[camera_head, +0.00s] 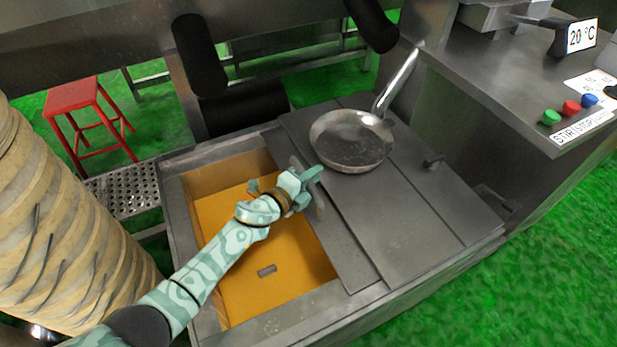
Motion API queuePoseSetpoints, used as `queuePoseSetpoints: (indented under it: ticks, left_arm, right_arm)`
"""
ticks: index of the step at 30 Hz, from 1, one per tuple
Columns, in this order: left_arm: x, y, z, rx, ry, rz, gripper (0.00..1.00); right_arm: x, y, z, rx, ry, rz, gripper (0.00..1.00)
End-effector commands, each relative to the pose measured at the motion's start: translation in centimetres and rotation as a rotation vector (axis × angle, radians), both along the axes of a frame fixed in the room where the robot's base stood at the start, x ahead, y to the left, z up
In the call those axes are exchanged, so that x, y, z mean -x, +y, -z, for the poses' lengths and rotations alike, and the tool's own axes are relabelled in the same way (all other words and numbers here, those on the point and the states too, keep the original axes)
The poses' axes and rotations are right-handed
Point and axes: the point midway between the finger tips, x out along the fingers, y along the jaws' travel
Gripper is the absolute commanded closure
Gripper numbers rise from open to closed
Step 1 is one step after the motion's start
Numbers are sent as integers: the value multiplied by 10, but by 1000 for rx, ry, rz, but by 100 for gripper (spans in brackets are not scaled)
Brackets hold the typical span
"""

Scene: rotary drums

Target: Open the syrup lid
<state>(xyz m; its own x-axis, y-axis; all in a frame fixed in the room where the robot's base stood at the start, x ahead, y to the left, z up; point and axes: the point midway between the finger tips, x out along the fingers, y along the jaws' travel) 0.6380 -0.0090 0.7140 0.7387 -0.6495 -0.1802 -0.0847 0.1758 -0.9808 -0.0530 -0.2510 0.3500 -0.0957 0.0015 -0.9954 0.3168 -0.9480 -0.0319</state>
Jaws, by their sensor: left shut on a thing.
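The syrup vat (178,214) is a rectangular metal tank with orange syrup (262,298) showing in its open left part. Flat grey metal lid panels (405,222) cover its right part. A grey bar handle (320,207) stands at the left edge of the lid. My left gripper (308,178) reaches over the syrup from the lower left and is shut on this handle, its fingers partly hiding it. My right gripper is not in view.
A frying pan (350,150) rests on the lid panels, its handle pointing up right. A dark handle (433,160) sits right of it. A control counter (480,62) with coloured buttons is at right. A red stool (74,98) and a large tan banded cylinder (60,215) are at left.

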Motion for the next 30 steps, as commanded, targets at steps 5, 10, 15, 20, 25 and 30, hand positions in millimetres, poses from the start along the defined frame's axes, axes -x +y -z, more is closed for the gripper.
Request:
queuePoseSetpoints:
  ticks: [5,10,15,20,25,30]
  left_arm:
    - [1,0,1,0,2,1,66]
    - [0,0,0,1,1,0,59]
    - [1,1,0,0,0,0,59]
    - [15,14,-8,-1,-2,-2,59]
    - [48,43,-18,-1,-2,-1,59]
    - [82,73,-25,-2,-1,-1,59]
  right_arm:
    - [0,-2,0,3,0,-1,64]
    - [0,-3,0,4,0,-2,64]
    - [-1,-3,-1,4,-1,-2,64]
    - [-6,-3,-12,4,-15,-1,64]
    - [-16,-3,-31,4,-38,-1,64]
    - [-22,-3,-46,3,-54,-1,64]
